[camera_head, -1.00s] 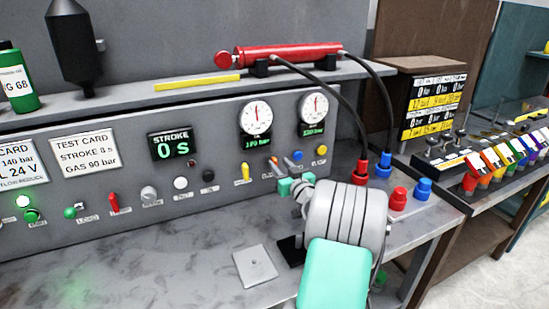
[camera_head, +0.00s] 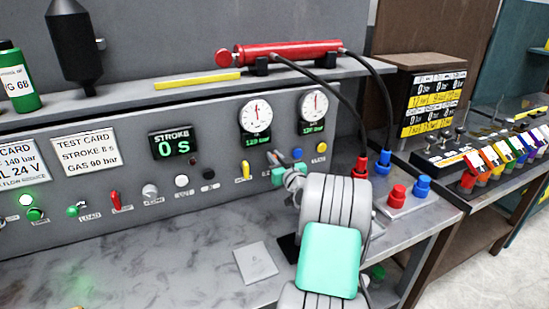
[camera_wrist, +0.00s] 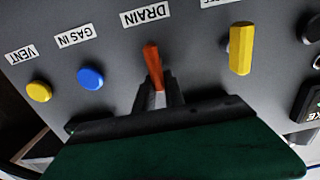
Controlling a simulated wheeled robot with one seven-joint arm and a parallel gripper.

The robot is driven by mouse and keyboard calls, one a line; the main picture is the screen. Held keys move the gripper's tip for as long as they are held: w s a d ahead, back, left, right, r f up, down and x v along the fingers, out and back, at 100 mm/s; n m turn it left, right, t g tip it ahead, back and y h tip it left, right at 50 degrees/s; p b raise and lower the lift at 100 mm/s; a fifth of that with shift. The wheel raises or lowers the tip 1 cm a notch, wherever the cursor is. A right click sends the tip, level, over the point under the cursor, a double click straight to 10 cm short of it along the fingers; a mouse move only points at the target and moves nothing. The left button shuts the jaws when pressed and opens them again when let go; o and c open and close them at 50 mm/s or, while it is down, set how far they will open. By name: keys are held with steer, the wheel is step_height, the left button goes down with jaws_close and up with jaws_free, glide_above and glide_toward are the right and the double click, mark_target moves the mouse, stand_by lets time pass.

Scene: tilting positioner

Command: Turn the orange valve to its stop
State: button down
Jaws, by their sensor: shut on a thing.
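The orange valve (camera_wrist: 153,66) is a narrow lever under the DRAIN label in the wrist view. It stands nearly upright there, leaning slightly. My gripper (camera_wrist: 157,98) is shut on its lower end, the fingers close on either side. In the head view my gripper (camera_head: 284,168) is at the panel below the left gauge, and the valve is mostly hidden behind it.
A blue knob (camera_wrist: 90,78) and a yellow knob (camera_wrist: 39,91) sit to one side of the valve, and a yellow lever (camera_wrist: 240,48) to the other. Two gauges (camera_head: 256,116) are above.

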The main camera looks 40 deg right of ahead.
steer(key=shift+m+b, duration=0.3)
steer(key=shift+b, duration=0.05)
stand_by(0.3)
steer(key=shift+s+d+f+m+b, duration=0.15)
steer(key=shift+d+f+m+b, duration=0.45)
steer(key=shift+m, duration=2.35)
steer(key=shift+s+d+f+m+b, duration=0.2)
steer(key=shift+m+b, duration=0.55)
steer(key=shift+m, duration=2.15)
steer(key=shift+s+d+f+m+b, duration=0.1)
steer(key=shift+d+f+m+b, duration=0.5)
steer(key=shift+m, duration=2.35)
steer(key=shift+a, duration=0.15)
steer(key=c, duration=1.4)
jaws_free()
steer(key=shift+c, duration=0.2)
